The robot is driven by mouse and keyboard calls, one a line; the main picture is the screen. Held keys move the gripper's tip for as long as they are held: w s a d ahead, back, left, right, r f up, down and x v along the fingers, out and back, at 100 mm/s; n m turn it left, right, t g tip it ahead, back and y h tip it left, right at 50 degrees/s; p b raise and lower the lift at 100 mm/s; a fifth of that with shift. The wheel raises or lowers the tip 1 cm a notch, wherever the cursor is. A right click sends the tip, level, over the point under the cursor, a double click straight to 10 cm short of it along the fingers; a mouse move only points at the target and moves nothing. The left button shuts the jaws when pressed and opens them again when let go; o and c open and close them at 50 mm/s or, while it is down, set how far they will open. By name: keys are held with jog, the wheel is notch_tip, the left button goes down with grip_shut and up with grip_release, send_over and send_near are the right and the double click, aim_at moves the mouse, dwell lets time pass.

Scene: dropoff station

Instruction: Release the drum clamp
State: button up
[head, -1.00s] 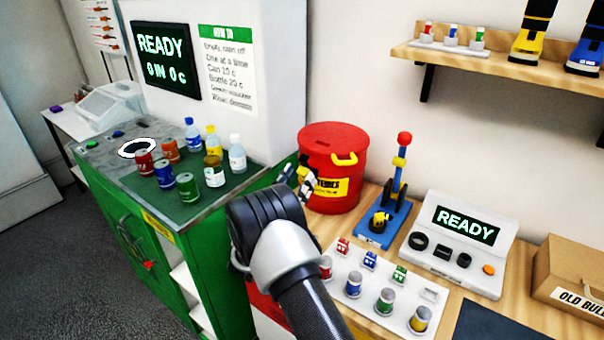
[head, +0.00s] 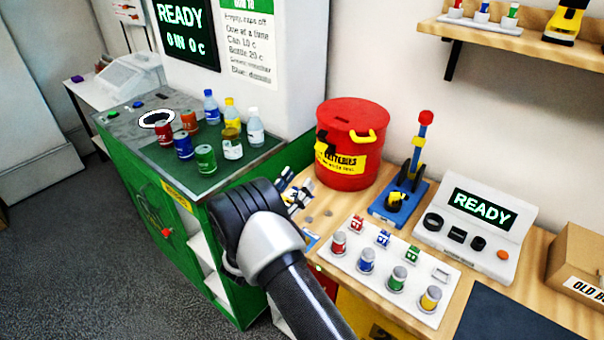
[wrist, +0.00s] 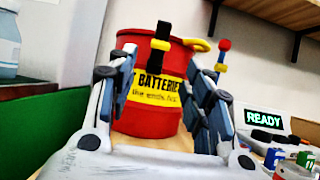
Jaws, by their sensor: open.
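The red drum (head: 345,178) stands upright on the wooden bench, with a yellow "BATTERIES" label and a yellow handle (head: 370,135) at its lid's right side. A black clamp with a yellow band sits upright at the drum's rim in the wrist view (wrist: 160,45); the head view shows it dark on the drum's left front (head: 323,148). My gripper (head: 296,188) is open, low and left of the drum in the head view. In the wrist view my open fingers (wrist: 160,85) frame the drum, with the clamp between and beyond them. Nothing is held.
A green counter (head: 190,215) with cans and bottles stands left. Right of the drum are a blue-based lever press (head: 398,205), a white tray (head: 375,292) of small cans and a white READY console (head: 470,240). A shelf (head: 500,40) hangs above.

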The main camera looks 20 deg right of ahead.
jog(key=g+y+p, duration=0.1)
jog(key=y+p, duration=0.1)
jog(key=p, duration=0.6)
send_near(318, 149)
jog(key=a+r, duration=0.1)
jog(key=a, duration=0.1)
jog(key=s+a+r+g+y+p, duration=0.2)
jog(key=s+a+y+p, duration=0.15)
jog(key=p, duration=0.55)
jog(key=shift+h, duration=0.35)
jog(key=b+x, duration=0.1)
jog(key=x, duration=1.6)
jog(key=shift+s+f, duration=0.15)
jog(key=shift+c, duration=0.2)
grip_shut()
